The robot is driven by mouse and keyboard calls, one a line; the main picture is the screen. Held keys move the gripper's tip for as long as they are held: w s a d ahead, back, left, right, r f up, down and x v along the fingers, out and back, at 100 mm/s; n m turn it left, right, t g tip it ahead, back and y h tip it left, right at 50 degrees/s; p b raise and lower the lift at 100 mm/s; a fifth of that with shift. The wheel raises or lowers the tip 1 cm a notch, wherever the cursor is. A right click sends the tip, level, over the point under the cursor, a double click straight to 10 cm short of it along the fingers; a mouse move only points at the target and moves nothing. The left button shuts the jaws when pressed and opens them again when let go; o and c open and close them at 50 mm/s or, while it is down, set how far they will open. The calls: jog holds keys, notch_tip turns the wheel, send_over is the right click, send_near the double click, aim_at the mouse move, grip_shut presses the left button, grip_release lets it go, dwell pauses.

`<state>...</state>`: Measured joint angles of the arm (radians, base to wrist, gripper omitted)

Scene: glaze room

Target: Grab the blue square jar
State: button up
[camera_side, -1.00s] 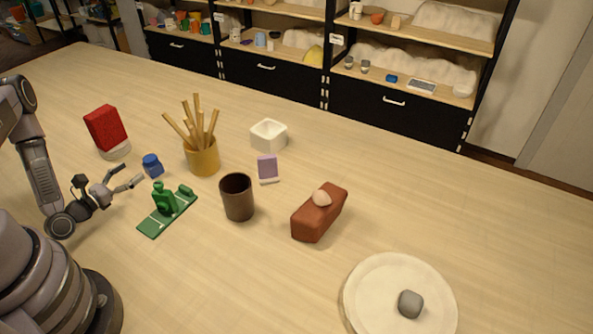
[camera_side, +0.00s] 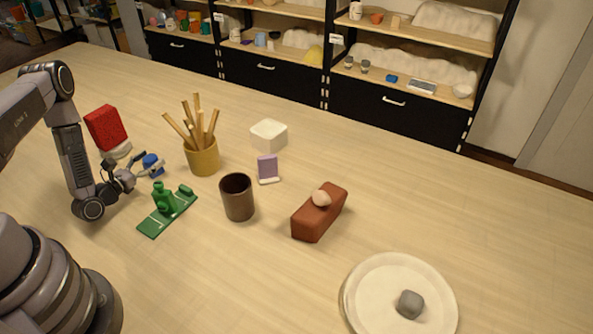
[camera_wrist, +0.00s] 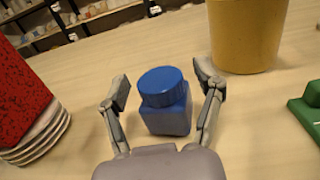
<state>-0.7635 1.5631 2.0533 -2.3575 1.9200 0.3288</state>
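The blue square jar (camera_wrist: 168,115) has a round, ridged blue lid and stands upright on the table. In the wrist view it sits between the two fingers of my gripper (camera_wrist: 166,92), with a visible gap on each side. The fingers are spread open. In the side view the jar (camera_side: 152,162) is partly hidden by my gripper (camera_side: 148,164), whose fingers reach around it.
A red block on a stack of white discs (camera_side: 108,130) stands to the left. A yellow pot of sticks (camera_side: 203,160) stands close on the right. A brown cup (camera_side: 237,197) stands further right.

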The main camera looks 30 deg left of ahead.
grip_shut()
